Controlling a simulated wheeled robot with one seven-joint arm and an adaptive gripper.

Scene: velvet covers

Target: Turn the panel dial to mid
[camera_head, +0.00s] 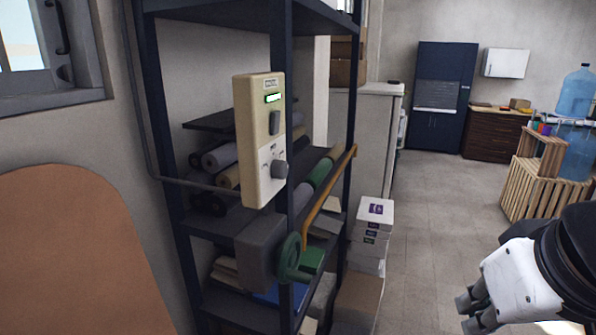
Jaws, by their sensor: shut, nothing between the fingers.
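A cream control panel (258,137) is fixed to the front post of a dark blue shelf rack. It has a small green lit display near its top and a dark grey switch (274,122) below that. The round grey dial (279,169) sits on the lower part of the panel; its marks are too small to read, so its setting cannot be told. My gripper (468,312) is at the lower right, well apart from the panel and dial. Its fingers are shut and hold nothing.
A green handwheel (290,258) on a grey box sits below the panel, and a yellow-orange bar (326,196) runs beside it. The shelf rack (168,130) holds rolls. White boxes (372,218) stand right of it. The floor (436,215) in the middle is clear; a wooden crate (540,190) stands right.

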